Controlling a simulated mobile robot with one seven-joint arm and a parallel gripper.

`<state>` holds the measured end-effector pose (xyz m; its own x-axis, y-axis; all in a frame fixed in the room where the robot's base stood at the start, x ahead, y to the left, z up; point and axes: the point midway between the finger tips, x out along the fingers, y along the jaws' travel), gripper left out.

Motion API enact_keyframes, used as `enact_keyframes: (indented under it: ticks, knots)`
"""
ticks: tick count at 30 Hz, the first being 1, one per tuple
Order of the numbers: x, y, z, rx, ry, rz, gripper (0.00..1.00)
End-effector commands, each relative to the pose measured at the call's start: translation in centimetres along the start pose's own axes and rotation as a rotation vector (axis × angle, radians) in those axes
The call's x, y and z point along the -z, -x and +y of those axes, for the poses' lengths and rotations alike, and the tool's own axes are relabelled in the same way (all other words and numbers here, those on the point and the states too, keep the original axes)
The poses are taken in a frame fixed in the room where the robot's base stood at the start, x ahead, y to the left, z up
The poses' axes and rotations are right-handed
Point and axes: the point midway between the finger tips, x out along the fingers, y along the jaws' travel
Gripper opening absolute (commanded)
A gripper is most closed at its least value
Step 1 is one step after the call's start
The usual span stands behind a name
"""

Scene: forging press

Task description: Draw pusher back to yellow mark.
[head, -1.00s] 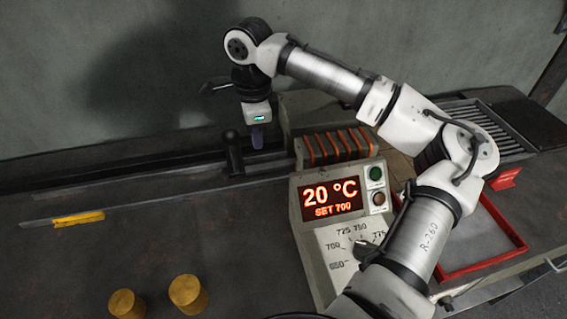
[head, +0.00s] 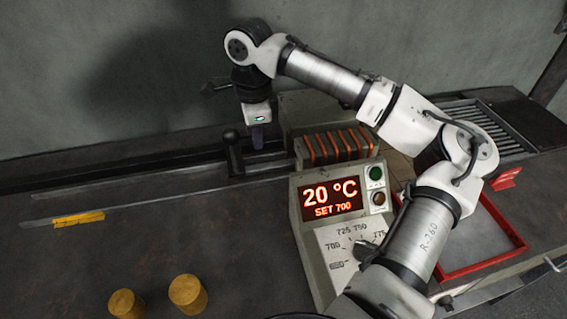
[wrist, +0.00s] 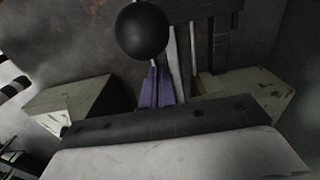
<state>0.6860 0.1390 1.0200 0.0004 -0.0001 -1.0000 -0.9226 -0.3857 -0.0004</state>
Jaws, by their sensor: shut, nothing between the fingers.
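The pusher shows as a black upright post with a round knob (head: 232,152) on the rail, just left of the coil heater. The yellow mark (head: 78,219) lies on the rail's front edge, well to the left of the pusher. My gripper (head: 257,140) points down just right of the pusher post, between it and the heater. Its purple fingers (wrist: 157,88) are shut with nothing between them. In the wrist view the black knob (wrist: 142,28) is just beyond the fingertips. I cannot tell whether the fingers touch the post.
The heater's orange coils (head: 337,146) stand close to the right of my gripper. A control box display (head: 332,198) reads 20 °C, SET 700. Two brass-coloured cylinders (head: 187,294) stand at the front left. A red-rimmed tray (head: 470,270) lies at the right. The rail left of the pusher is clear.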

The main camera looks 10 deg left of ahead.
Motion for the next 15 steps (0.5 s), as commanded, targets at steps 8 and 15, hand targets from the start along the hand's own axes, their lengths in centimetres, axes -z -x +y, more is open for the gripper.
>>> enact_keyframes:
  ticks: [8,15]
  knots:
    - [-0.1,-2.1,0.0,-0.001,0.0,-0.002,0.0]
    - [-0.2,-2.9,0.0,0.0,0.001,-0.001,0.0]
